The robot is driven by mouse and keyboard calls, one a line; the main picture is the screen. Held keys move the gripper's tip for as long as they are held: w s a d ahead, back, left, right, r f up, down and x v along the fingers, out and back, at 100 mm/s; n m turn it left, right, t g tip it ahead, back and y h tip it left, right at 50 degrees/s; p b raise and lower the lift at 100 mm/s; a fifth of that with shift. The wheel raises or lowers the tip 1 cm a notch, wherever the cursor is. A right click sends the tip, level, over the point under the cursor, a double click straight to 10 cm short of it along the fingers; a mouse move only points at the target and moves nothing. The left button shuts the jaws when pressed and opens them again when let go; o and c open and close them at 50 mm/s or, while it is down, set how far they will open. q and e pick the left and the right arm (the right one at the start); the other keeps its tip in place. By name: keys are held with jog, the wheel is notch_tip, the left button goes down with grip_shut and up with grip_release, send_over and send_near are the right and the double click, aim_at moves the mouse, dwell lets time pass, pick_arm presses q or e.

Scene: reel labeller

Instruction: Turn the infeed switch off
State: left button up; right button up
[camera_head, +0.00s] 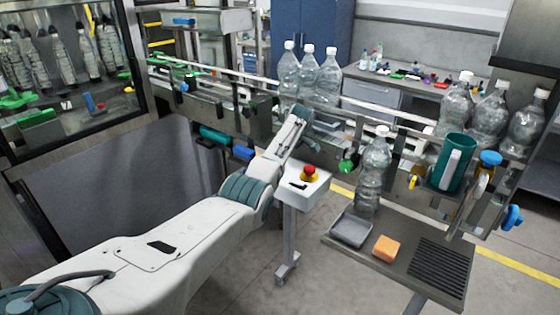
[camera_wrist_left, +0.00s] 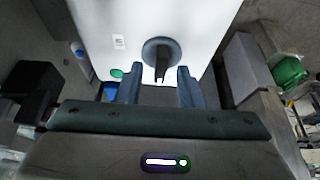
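The infeed switch looks to be the round grey knob with a dark lever (camera_wrist_left: 161,50) on a white panel (camera_wrist_left: 205,25) in the left wrist view. The lever points down in that picture, toward my gripper. My left gripper (camera_wrist_left: 161,80) is open, with one finger on each side of the lever's end. A gap shows between each finger and the lever. In the head view my left arm reaches in from the lower left to the conveyor's front; its gripper and the switch cannot be made out there. My right gripper is not in view.
A white box with a red stop button (camera_head: 309,171) stands on a post beside my left forearm. Clear bottles (camera_head: 320,75) stand along the conveyor. A side table (camera_head: 395,275) holds a grey tray (camera_head: 351,230) and an orange block (camera_head: 386,248).

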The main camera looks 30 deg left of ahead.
pick_arm(q)
jog(key=b+v, duration=0.3)
jog(key=v, duration=0.7)
jog(key=shift+r, duration=0.15)
